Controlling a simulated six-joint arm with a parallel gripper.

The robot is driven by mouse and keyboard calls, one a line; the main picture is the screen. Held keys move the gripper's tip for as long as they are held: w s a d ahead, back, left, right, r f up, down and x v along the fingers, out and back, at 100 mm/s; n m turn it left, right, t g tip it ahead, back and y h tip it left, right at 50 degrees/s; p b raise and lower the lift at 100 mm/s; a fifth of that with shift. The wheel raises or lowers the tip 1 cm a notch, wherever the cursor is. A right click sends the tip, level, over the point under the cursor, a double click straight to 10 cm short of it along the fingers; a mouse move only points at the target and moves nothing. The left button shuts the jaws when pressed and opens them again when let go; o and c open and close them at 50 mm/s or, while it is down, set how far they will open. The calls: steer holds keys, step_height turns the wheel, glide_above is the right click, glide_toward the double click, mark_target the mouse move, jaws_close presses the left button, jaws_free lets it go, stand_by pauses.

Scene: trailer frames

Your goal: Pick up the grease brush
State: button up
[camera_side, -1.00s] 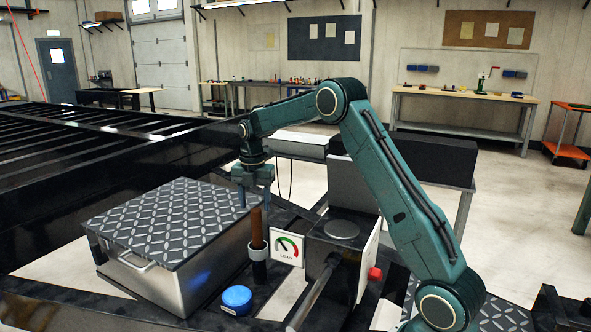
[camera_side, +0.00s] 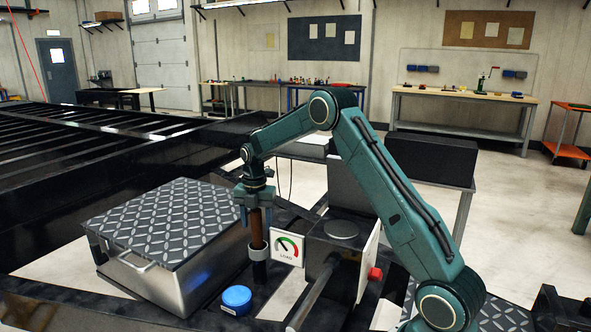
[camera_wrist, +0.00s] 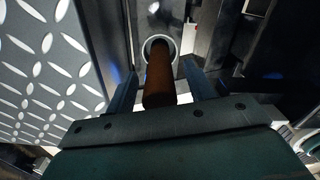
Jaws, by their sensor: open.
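The grease brush shows as an upright brown wooden handle (camera_side: 256,229) standing in a dark holder with a grey ring (camera_side: 258,251). Its lower end is hidden in the holder. My gripper (camera_side: 257,220) points down with its fingers on either side of the upper handle. In the wrist view the brown handle (camera_wrist: 159,82) lies between the two open fingers (camera_wrist: 160,90), with gaps on both sides. The ring (camera_wrist: 160,42) shows around the handle beyond them.
A metal toolbox with a diamond-plate lid (camera_side: 165,222) stands close on the left. A load gauge (camera_side: 287,248) is just right of the holder. A blue round tin (camera_side: 236,299) sits in front. A dark box with a round top (camera_side: 341,231) stands further right.

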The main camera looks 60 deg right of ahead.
stand_by(0.5)
steer(key=c, duration=1.1)
steer(key=shift+o, duration=0.2)
step_height(320, 180, up, 20)
stand_by(0.4)
